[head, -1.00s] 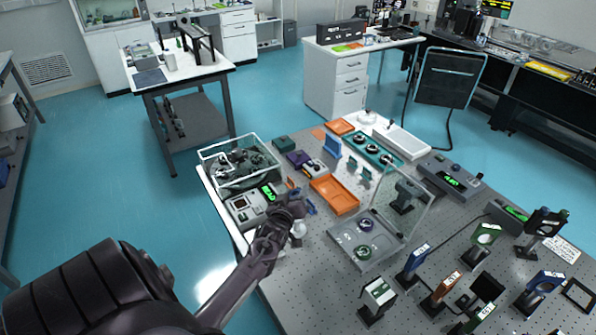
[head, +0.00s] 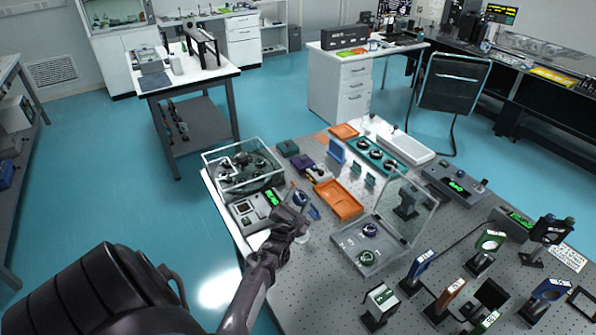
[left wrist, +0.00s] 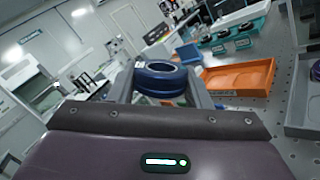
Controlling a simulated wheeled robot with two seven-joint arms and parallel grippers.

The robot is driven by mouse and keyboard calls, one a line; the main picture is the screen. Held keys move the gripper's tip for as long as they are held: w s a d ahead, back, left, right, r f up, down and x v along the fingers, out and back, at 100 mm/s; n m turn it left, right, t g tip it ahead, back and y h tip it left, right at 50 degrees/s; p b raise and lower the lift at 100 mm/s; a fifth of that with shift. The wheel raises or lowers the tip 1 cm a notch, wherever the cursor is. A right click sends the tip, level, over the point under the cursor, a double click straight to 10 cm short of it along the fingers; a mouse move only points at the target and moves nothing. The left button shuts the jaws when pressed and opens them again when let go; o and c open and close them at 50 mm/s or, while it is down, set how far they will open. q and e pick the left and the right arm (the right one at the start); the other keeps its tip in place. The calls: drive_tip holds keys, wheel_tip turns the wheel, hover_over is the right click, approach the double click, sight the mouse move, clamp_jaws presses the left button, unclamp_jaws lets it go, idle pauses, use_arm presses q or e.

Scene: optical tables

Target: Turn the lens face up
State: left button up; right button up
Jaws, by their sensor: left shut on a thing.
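My left gripper (head: 299,207) is above the left edge of the perforated optical table, shut on a lens with a dark blue ring mount (head: 301,198). In the left wrist view the blue lens (left wrist: 160,80) sits between the two fingers (left wrist: 160,88), its round opening towards the top of the picture, slightly tilted. I cannot tell which lens face this is. The lower part of the lens is hidden by the gripper. My right gripper is not in view.
An orange tray (head: 338,200) lies just right of the gripper. A grey tray (head: 348,250) with two ringed lenses and a clear raised lid is farther right. A clear-walled box (head: 243,160) and a grey device with green display (head: 257,207) stand close to the left.

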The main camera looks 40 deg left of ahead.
use_arm(q)
drive_tip(key=n, duration=0.1)
drive_tip(key=f+n, duration=0.1)
drive_tip(key=n, duration=0.1)
drive_tip(key=n+y, duration=0.1)
drive_tip(key=n, duration=0.1)
drive_tip(key=shift+w+d+f+b, duration=0.1)
drive_tip(key=shift+d+f+b, duration=0.05)
drive_tip(key=shift+f+b, duration=0.2)
drive_tip(key=n, duration=0.2)
drive_tip(key=n+y, duration=0.1)
drive_tip(key=n, duration=0.1)
drive_tip(key=shift+w+d+f, duration=0.1)
drive_tip(key=shift+f, duration=0.25)
wheel_tip(320, 180, down, 3)
drive_tip(key=b, duration=0.3)
drive_tip(key=shift+r, duration=0.1)
wheel_tip(320, 180, down, 5)
drive_tip(key=b, duration=0.4)
drive_tip(key=shift+r, duration=0.15)
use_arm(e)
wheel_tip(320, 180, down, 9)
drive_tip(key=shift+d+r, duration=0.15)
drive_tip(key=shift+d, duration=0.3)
use_arm(q)
drive_tip(key=o, duration=1.1)
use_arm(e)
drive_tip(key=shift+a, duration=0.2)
use_arm(q)
drive_tip(key=shift+o, duration=0.2)
